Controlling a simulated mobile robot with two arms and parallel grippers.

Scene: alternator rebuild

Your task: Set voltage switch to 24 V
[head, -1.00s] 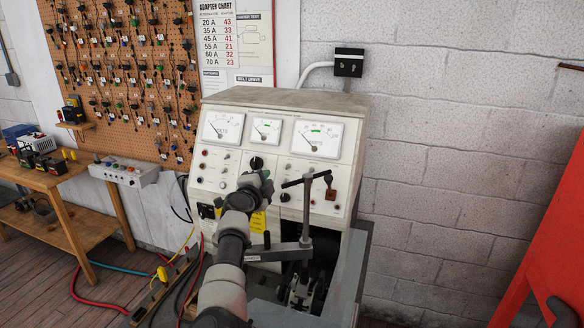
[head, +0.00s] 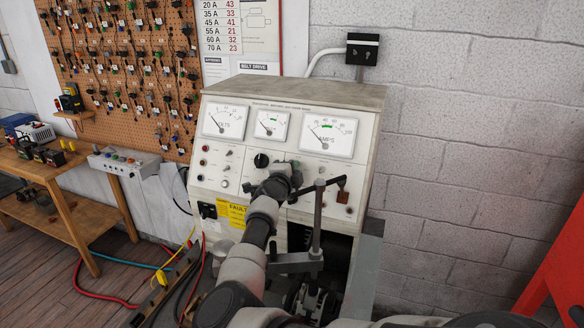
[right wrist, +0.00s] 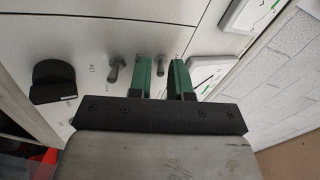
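The test bench (head: 285,92) has a pale front panel with three dial gauges and several switches and knobs. My right gripper (right wrist: 162,76) is close to this panel. In the right wrist view its two green fingers are open, with a gap between them. A metal toggle switch (right wrist: 160,63) shows between the fingertips; I cannot tell whether they touch it. A second toggle (right wrist: 115,70) stands just left of the fingers. Their labels are too small to read, so I cannot tell which is the voltage switch. In the head view my wrist hides part of the panel. My left gripper is not in view.
A black knob (right wrist: 52,82) is at the left of the right wrist view. A T-handled metal clamp (head: 318,215) stands right of my arm, close to it. A red frame (head: 560,262) is at far right. A wooden bench (head: 65,178) is at left.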

